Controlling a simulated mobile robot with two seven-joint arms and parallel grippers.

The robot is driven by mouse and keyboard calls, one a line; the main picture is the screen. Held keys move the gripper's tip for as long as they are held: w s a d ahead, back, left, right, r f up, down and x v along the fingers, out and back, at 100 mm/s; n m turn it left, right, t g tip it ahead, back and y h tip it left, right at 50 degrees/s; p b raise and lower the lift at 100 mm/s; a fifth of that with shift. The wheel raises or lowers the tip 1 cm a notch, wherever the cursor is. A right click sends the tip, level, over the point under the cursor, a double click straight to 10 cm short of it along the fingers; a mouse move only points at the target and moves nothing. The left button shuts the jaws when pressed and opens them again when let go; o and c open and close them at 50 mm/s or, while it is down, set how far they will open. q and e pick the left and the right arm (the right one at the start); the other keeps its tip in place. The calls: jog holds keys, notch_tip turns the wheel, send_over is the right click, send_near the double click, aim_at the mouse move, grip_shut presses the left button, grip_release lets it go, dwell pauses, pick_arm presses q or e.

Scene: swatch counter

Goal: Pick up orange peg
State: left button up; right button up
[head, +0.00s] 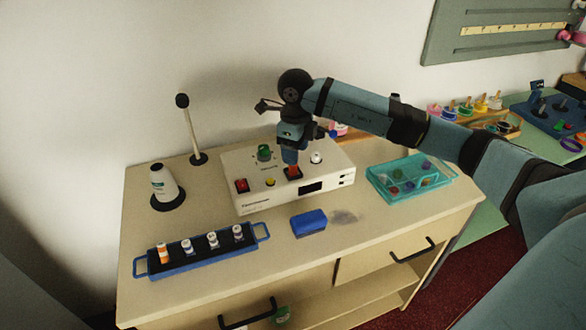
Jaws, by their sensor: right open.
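My right gripper (291,162) points down over the white instrument box (272,205) on the counter. Its jaws are open. An orange-red block-like piece (293,173) stands on the box top directly at its fingertips, and the gripper partly hides it. I cannot tell whether they touch. This piece may be the orange peg. A white vial with an orange band (163,254) stands in the blue-handled rack (205,258) at the front left, well apart from the gripper. My left gripper is not in view.
The box top also bears a green knob (264,152), a red button (241,185) and a white knob (316,157). A blue block (309,222) lies in front. A teal tray (410,179) is at right. A white cone (164,184) and a dark-tipped rod (189,130) stand at left.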

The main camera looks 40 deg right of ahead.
jog(key=f, duration=0.5)
jog(key=shift+w+a, duration=0.1)
jog(key=shift+w, duration=0.3)
jog(key=c, duration=1)
jog(key=shift+r, duration=0.1)
notch_tip(320, 180, up, 20)
